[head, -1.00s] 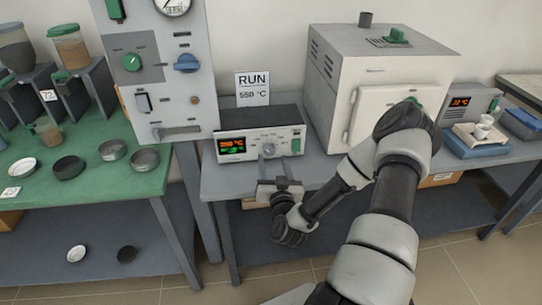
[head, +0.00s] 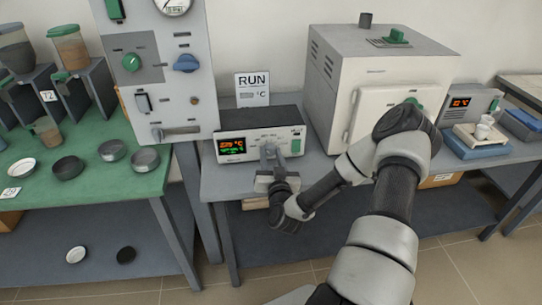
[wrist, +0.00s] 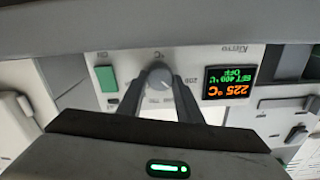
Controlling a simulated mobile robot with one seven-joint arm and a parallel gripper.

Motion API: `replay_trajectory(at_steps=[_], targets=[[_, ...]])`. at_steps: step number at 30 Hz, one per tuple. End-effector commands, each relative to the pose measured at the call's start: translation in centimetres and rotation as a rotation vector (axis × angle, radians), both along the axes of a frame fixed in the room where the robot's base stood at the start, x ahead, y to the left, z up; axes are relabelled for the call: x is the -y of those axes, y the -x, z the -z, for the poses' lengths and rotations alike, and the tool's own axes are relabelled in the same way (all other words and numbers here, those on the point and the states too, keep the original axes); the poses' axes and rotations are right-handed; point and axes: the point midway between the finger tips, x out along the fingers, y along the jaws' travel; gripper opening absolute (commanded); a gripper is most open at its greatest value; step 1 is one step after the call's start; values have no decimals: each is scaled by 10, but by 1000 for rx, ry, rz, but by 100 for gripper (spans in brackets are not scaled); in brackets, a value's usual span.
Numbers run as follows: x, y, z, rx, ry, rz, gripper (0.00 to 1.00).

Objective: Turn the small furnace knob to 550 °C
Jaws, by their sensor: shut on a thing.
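The small furnace's control box (head: 230,127) stands on the grey bench with a display (head: 232,146) on its left. In the wrist view the display (wrist: 230,83) seems to read 225 °C in orange, with a green line that looks like SET 400 °C, small and hard to read. My gripper (head: 269,150) is at the middle of the panel and hides the knob in the head view. In the wrist view the grey round knob (wrist: 159,76) sits between the fingertips of my gripper (wrist: 161,84), which are shut on it.
A sign (head: 252,88) reading RUN stands behind the box. A green button (head: 296,146) is right of the knob. The white furnace (head: 375,75) stands to the right and a tall control panel (head: 155,100) to the left. Dishes lie on the green table (head: 110,185).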

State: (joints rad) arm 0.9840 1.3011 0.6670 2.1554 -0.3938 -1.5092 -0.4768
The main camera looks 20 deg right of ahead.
Motion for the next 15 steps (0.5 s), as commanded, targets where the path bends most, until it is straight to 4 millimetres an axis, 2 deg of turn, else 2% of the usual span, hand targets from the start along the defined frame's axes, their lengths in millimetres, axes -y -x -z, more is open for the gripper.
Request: replay_trajectory(at_steps=[8, 15], targets=[[0, 0, 1, 23, -82, 0, 10], [1, 0, 1, 70, -236, 0, 10]])
